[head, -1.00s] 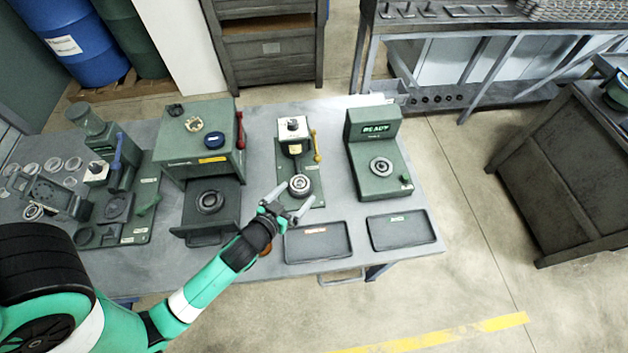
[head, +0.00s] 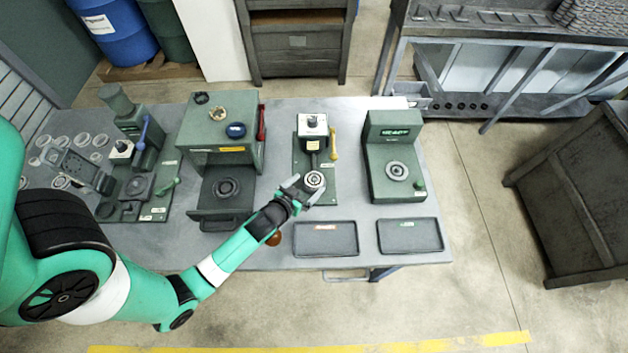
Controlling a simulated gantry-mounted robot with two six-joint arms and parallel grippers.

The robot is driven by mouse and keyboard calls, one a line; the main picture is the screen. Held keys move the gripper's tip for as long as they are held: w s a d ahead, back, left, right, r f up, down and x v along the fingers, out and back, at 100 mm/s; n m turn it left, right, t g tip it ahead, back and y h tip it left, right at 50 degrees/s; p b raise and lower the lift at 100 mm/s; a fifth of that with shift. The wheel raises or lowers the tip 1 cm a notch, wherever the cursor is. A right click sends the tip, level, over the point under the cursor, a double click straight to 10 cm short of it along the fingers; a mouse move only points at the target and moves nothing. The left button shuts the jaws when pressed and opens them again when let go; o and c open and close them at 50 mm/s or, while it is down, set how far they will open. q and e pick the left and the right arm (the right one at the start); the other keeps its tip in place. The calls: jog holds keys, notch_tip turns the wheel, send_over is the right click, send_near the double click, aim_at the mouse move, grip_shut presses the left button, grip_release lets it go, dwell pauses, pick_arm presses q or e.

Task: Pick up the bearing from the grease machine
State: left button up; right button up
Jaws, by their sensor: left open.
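A round metal bearing (head: 314,180) lies flat on the front of a small green machine (head: 312,150) with a yellow lever, in the middle of the head view. I take this to be the grease machine, but its label is too small to read. My left gripper (head: 306,187) is open at the front left of this bearing. One finger is on its left side and the other below its front edge. Whether they touch it I cannot tell. Nothing is held. My right gripper is not in view.
Right of it stands a green machine (head: 390,155) with a lit display and a ring on it. A larger green machine (head: 219,140) with a drawer stands left. Two dark trays, one left (head: 325,237) and one right (head: 410,234), lie at the front edge.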

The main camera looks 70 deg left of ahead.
aim_at(317, 177)
pick_arm(q)
jog(key=x, duration=0.3)
jog(key=shift+w+a, duration=0.1)
jog(key=shift+w, duration=0.15)
jog(key=c, duration=1.5)
jog(key=shift+c, duration=0.2)
jog(key=shift+r, duration=0.15)
